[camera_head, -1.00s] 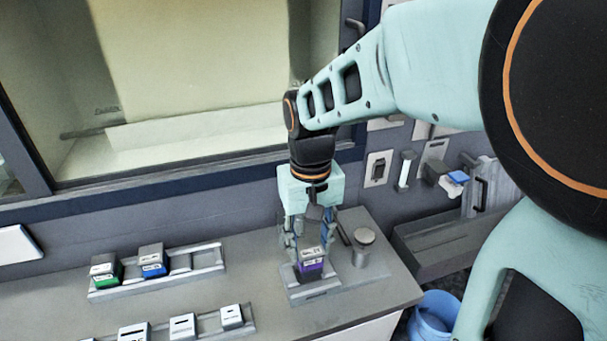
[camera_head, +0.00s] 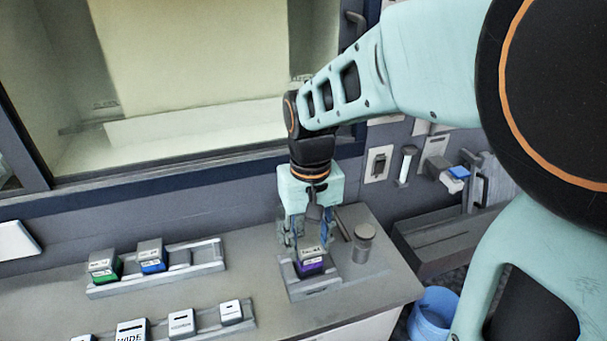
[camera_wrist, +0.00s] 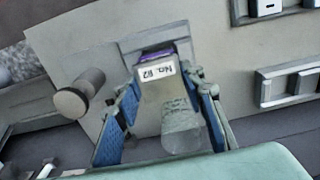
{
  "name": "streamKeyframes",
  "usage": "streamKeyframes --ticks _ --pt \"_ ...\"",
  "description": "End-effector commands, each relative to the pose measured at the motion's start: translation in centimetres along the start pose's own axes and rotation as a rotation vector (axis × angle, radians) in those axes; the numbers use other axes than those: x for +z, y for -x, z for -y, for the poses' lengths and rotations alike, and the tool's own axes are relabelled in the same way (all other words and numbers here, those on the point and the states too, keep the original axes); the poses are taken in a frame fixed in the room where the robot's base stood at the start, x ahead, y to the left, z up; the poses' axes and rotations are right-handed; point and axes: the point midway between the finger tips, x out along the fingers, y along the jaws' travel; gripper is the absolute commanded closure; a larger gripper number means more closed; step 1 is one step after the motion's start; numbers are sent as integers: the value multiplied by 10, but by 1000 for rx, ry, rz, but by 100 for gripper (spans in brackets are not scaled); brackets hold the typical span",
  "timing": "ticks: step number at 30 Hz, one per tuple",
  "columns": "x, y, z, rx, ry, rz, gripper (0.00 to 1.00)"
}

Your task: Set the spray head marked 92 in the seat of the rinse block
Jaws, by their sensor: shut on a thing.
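The spray head (camera_head: 311,257) is grey with a purple band low down and a white label on it. In the wrist view the label on the spray head (camera_wrist: 157,73) reads "No." and a number that looks like 92, though it is blurred. My gripper (camera_head: 308,245) points down and is shut on the spray head, with a blue-padded finger on each side. The rinse block (camera_head: 317,288) is grey and lies directly under the spray head. The spray head's lower end is at the seat; I cannot tell whether it rests fully down.
A round-topped post (camera_head: 363,243) stands close right of the spray head. A rack (camera_head: 205,262) at left holds green-banded and blue-banded blocks. A front rack (camera_head: 207,325) holds white-topped blocks. A blue bucket (camera_head: 434,315) is beyond the counter's right edge.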

Motion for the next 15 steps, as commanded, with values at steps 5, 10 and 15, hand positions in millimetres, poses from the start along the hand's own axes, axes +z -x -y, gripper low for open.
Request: streamKeyframes --ticks 5,10,15 --pt "0 -3 0 0 0 -1 92" --pt "0 -5 0 0 0 -1 92" --pt "0 -8 0 0 0 0 92"
